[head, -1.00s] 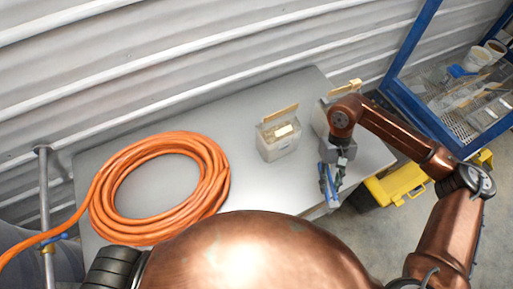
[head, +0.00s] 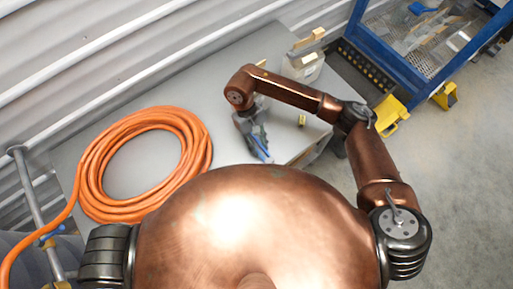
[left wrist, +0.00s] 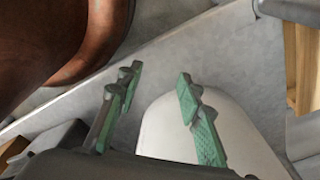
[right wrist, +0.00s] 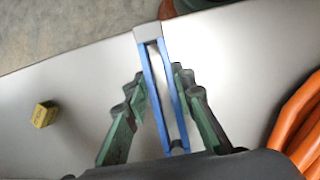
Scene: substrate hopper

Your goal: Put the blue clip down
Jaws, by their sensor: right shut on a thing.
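The blue clip (right wrist: 147,90) is between the green-padded fingers of my right gripper (right wrist: 158,88). Its long blue sides point away from the wrist, with the grey end close to the table's edge in the right wrist view. In the head view the clip (head: 261,147) hangs below my right gripper (head: 256,143), over the front part of the grey table (head: 235,75). I cannot tell whether the clip touches the table. My left gripper (left wrist: 158,82) is open and empty in the left wrist view, its fingers well apart; the head view does not show it.
An orange hose coil (head: 95,165) lies on the table's left. A small yellow block (right wrist: 44,114) lies on the table near the clip. A blue-framed rack (head: 420,85) stands right.

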